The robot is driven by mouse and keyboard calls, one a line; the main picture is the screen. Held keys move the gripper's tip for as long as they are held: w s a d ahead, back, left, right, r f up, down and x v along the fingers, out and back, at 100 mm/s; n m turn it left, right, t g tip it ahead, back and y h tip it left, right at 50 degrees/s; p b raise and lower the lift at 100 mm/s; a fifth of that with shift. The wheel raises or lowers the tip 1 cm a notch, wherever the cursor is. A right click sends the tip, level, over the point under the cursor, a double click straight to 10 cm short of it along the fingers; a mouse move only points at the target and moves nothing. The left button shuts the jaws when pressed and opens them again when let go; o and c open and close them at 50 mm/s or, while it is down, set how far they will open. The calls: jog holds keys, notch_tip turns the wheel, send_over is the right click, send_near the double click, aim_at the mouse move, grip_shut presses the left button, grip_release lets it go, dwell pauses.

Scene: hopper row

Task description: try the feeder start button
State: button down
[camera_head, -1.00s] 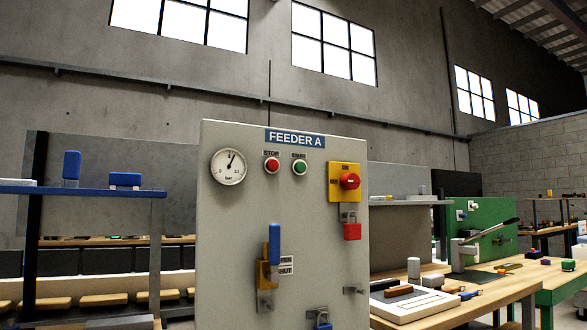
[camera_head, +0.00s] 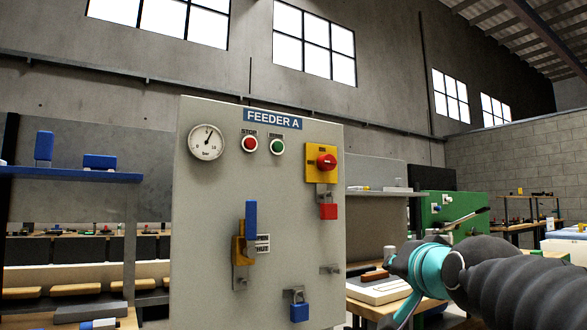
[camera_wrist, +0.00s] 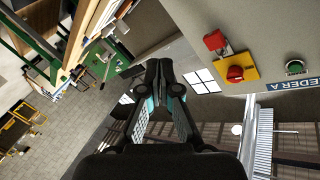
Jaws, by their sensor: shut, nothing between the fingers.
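The green start button (camera_head: 277,147) sits in a pale ring near the top of the grey FEEDER A panel (camera_head: 205,235), right of the red stop button (camera_head: 249,143). In the wrist view the green button (camera_wrist: 296,67) is at the right. My gripper (camera_wrist: 163,66) shows in the wrist view, its fingers together and empty, clear of the button and well to its left in the picture. In the head view my arm comes in from the lower right, and the fingertips cannot be made out there.
The panel also carries a gauge (camera_head: 206,142), a red rotary switch (camera_head: 327,162) on a yellow plate, a red padlock (camera_head: 328,211), a blue-handled lever (camera_head: 251,222) and a blue padlock (camera_head: 299,311). A blue shelf (camera_head: 70,174) stands left. Benches stand behind at right.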

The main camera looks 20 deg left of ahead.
aim_at(278, 147)
jog(key=a+r+m+t+y+b, duration=0.2)
jog(key=a+r, duration=0.5)
jog(key=r, duration=0.4)
jog(key=w+a+r+m+t+y+b, duration=0.1)
jog(key=a+r+m+t+y+b, duration=0.1)
jog(key=a+r+m+t, duration=0.3)
jog(key=a+r+t+y, duration=0.1)
jog(key=a+r, duration=0.2)
jog(key=r, duration=0.4)
jog(key=shift+w+r+y, duration=0.15)
jog(key=shift+w+y, duration=0.15)
jog(key=shift+a, duration=0.1)
jog(key=shift+w+a+p, duration=1.4)
jog(key=shift+w+a, duration=0.05)
jog(key=shift+a, duration=0.2)
jog(key=shift+w+a+p, duration=1.35)
jog(key=shift+w+a, duration=0.05)
jog(key=shift+a, duration=0.25)
jog(key=shift+w+a, duration=0.1)
jog(key=shift+w+a, duration=0.2)
